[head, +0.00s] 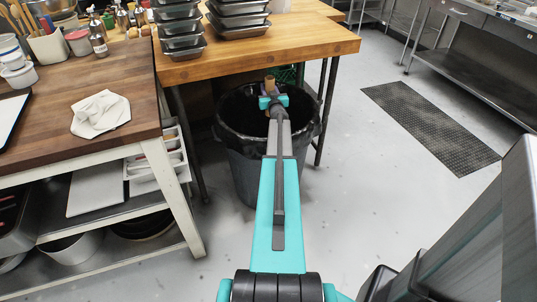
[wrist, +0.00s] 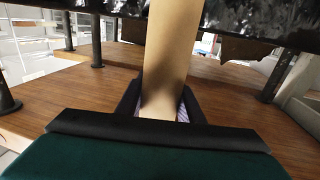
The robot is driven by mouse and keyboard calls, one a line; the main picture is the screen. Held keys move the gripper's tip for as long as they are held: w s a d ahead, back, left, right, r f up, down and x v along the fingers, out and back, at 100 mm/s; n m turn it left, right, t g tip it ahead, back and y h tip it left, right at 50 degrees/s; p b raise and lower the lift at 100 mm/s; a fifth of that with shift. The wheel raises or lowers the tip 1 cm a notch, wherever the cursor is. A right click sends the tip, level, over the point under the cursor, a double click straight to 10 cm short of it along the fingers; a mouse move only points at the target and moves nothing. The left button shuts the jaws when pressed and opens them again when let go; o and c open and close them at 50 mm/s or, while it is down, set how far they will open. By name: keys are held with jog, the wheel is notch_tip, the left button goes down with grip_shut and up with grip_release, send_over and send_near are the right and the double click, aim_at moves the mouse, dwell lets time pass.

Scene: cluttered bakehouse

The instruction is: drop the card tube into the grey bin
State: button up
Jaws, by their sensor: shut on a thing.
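The tan card tube (head: 270,82) is held at the end of my outstretched arm, and its top end shows just above my gripper (head: 272,100). In the wrist view the tube (wrist: 172,50) stands between the two dark fingers of my gripper (wrist: 160,108), which is shut on it. The tube runs up out of that frame, across the black liner. The grey bin (head: 238,165) with a black liner stands on the floor. In the head view my gripper overlaps the bin's mouth; the height between them is hard to tell. My arm hides part of the bin.
A wooden table (head: 310,44) with stacked metal pans (head: 180,32) overhangs the bin's back. A darker worktop (head: 45,95) at left bears a white cloth (head: 118,110). A black floor mat (head: 430,125) lies at right, with open floor around it.

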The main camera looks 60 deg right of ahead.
jog(key=shift+f+b, duration=2.45)
jog(key=shift+f, duration=0.2)
